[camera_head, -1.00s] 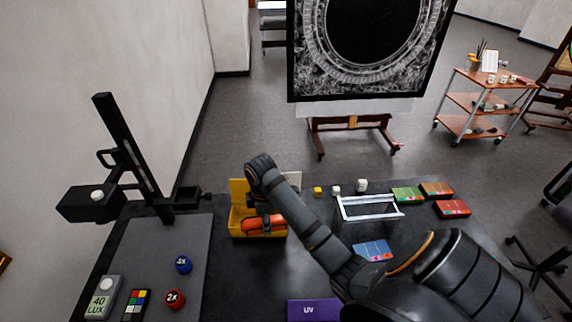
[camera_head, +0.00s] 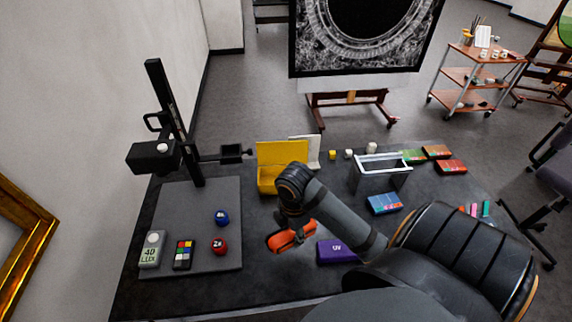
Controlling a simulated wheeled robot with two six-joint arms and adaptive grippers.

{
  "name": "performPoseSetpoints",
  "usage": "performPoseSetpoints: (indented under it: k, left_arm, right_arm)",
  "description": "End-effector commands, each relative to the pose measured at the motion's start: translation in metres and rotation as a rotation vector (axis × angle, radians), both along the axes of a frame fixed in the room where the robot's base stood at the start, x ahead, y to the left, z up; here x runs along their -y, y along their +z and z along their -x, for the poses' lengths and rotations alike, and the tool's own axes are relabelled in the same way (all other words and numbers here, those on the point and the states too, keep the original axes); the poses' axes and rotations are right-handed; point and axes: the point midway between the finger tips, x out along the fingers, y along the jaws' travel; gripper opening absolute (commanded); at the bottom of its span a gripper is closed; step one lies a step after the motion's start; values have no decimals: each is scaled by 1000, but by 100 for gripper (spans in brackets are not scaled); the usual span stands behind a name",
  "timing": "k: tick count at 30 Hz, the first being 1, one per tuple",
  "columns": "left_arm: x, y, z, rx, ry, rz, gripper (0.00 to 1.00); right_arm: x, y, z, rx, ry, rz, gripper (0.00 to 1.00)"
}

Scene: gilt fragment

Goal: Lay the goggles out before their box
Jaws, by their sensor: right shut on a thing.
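The orange goggles (camera_head: 281,242) are in front of the yellow box (camera_head: 267,178), on the near side of it over the dark table. My right gripper (camera_head: 291,227) is shut on the goggles from above; its fingers are mostly hidden behind my own wrist and forearm. I cannot tell whether the goggles touch the table. The yellow box stands open with its lid raised at the back, and my wrist covers part of its right side. My left gripper is not in view.
A purple UV box (camera_head: 337,251) lies close to the right of the goggles. A copy stand with a grey base (camera_head: 200,255), holding red and blue round pieces, is to the left. A white-framed bin (camera_head: 380,180) and small coloured boxes are farther right. The table's near strip (camera_head: 210,292) is bare.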

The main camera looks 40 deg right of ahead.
Motion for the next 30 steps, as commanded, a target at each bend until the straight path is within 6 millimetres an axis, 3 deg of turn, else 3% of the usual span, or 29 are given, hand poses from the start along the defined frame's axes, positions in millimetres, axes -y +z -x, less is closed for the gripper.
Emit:
performPoseSetpoints:
  k: [7,12,22,27,30]
  left_arm:
    - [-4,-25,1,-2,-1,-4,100]
    - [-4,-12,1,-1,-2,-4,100]
    - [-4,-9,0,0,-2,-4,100]
    - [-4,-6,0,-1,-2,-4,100]
    - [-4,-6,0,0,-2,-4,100]
  right_arm:
    - [8,-37,-74,4,-1,-5,9]
    - [12,-66,-100,-2,-2,-3,9]
    - [15,-87,-116,1,-1,-1,9]
    - [15,-114,-117,-2,-1,-2,9]
    - [16,-120,-117,1,-1,-1,9]
